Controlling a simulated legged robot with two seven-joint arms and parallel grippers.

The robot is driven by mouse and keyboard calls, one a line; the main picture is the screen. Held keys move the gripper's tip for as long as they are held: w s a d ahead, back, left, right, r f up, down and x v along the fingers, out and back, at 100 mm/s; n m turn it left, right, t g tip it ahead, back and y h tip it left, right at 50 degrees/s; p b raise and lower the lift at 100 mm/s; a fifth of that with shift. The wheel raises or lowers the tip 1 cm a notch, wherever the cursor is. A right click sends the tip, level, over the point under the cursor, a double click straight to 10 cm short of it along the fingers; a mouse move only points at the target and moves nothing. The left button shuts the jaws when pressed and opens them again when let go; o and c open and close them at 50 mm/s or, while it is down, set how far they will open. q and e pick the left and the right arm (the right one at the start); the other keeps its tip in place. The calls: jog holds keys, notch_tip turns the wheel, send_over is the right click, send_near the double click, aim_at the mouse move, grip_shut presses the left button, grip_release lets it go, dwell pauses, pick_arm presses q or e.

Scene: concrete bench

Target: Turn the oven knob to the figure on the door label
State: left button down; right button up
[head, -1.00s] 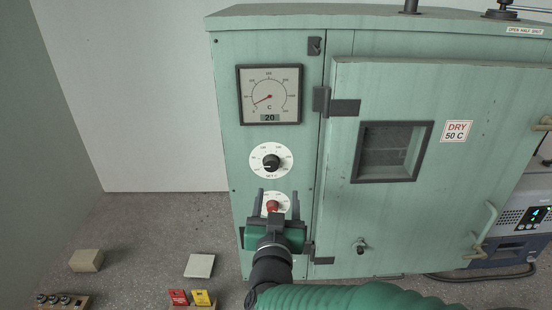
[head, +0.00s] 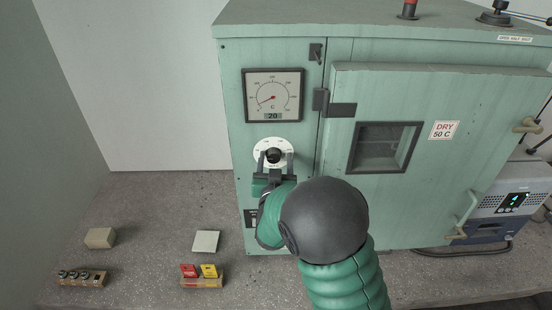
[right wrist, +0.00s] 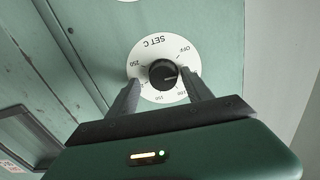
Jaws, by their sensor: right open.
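The green oven (head: 420,95) stands on the bench. Its door label (head: 444,130) reads "DRY 50 C". The black oven knob (head: 273,156) sits on a round white dial, below a gauge (head: 273,96) whose window reads 20. My right gripper (head: 273,163) is open in front of the knob, with its fingers at either side of it. In the right wrist view the knob (right wrist: 163,74) shows upside down between the open fingertips (right wrist: 165,82), with "SET C", "OFF" and figures around it. I cannot tell whether the fingers touch it. My left gripper is not in view.
The oven door is closed, with a window (head: 384,148) and handles at its right. A blue-grey unit (head: 508,215) stands at the right. On the bench at left lie a beige block (head: 100,238), a pale tile (head: 206,242) and red and yellow tags (head: 198,270).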

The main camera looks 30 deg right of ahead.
jog(key=shift+w+a, duration=0.1)
jog(key=shift+a, duration=0.25)
jog(key=shift+w+a, duration=0.25)
jog(key=shift+a, duration=0.15)
jog(key=c, duration=0.5)
jog(key=shift+d, duration=0.1)
jog(key=shift+c, duration=1)
jog(key=shift+s+d, duration=0.3)
jog(key=shift+d, duration=0.25)
grip_shut()
jog(key=b, duration=0.1)
jog(key=m+b, duration=0.1)
jog(key=b, duration=0.1)
jog(key=shift+w+a+f+m, duration=0.15)
jog(key=shift+a+f+m, duration=0.15)
jog(key=shift+f, duration=0.05)
jog(key=shift+r+m+b, duration=0.15)
jog(key=shift+m+b, duration=0.15)
jog(key=shift+b, duration=0.1)
jog(key=shift+d+r, duration=0.2)
jog(key=shift+o, duration=1.3)
grip_release()
jog(key=o, duration=0.4)
jog(key=shift+w+a+f, duration=0.1)
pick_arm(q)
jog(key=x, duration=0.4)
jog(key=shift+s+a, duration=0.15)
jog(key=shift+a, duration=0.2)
pick_arm(e)
jog(key=shift+o, duration=0.2)
